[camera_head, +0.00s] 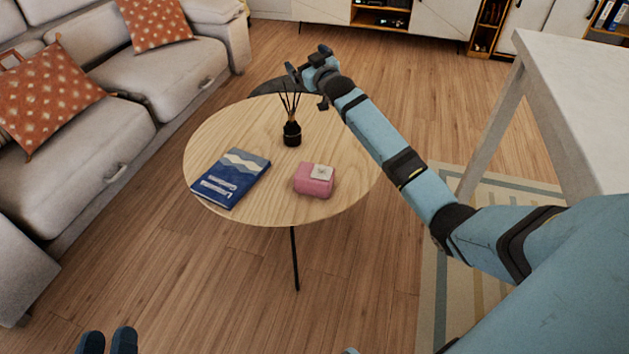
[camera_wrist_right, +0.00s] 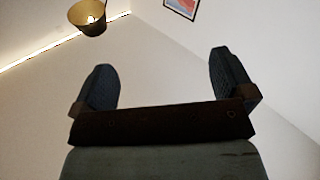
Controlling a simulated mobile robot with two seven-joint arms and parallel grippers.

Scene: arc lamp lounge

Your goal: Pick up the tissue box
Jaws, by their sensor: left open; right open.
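The tissue box (camera_head: 313,184) is a small pink box with a white tissue on top. It sits on the round wooden table (camera_head: 262,205), near its front right edge. My right gripper (camera_head: 308,61) is over the far side of the table, well beyond the box. In the right wrist view, its two fingers (camera_wrist_right: 163,82) stand apart with nothing between them, facing wall and ceiling. My left gripper (camera_head: 107,341) shows only as two separated dark fingertips at the bottom left edge. It is open and empty, far from the box.
A blue book (camera_head: 231,178) lies left of the box. A dark reed diffuser (camera_head: 292,131) stands behind it. A grey sofa (camera_head: 75,125) is on the left. A white table (camera_head: 575,75) stands on the right. The floor in front of the round table is clear.

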